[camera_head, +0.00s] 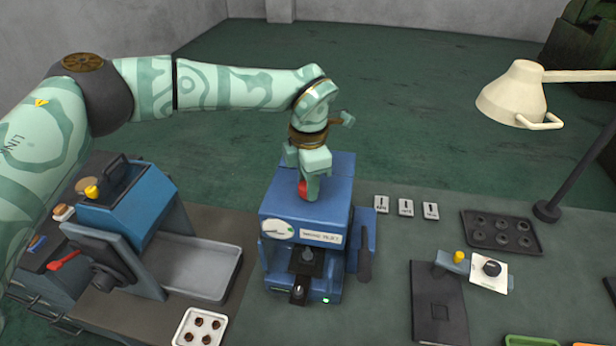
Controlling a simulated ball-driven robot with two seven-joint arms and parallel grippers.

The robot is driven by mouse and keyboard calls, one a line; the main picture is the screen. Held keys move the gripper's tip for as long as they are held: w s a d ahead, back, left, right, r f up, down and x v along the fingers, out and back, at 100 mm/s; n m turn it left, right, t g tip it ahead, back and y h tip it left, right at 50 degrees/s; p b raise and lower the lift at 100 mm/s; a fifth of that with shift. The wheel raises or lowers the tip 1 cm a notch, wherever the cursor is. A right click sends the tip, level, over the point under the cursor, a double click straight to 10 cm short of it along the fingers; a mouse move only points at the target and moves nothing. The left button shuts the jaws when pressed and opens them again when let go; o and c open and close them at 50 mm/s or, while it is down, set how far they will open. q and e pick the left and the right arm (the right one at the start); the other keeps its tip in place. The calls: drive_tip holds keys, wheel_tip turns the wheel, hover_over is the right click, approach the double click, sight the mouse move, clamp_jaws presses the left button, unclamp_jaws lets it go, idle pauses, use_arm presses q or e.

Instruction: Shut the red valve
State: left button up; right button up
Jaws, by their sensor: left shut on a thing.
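The red valve (303,188) sits on top of the blue machine (335,205) in the middle of the bench. Only a small red part of it shows; the rest is hidden by my left gripper (309,184). My left gripper points down from above, its fingers shut on the red valve. The valve's exact turn position cannot be told. My right gripper is not in view.
A blue machine with a red lever (64,261) stands at left beside a grey tray (190,272). A small white tray (199,328) is in front. A black mould tray (501,232) and a lamp (518,95) are at right. Three small signs stand right of the middle machine.

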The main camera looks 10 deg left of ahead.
use_arm(q)
drive_tip(key=shift+w+r+m, duration=0.1)
drive_tip(key=shift+m, duration=0.4)
drive_tip(key=o, duration=1)
wheel_tip(320, 180, up, 16)
drive_tip(key=b, duration=0.1)
drive_tip(key=shift+s, duration=0.25)
drive_tip(key=shift+d, duration=0.1)
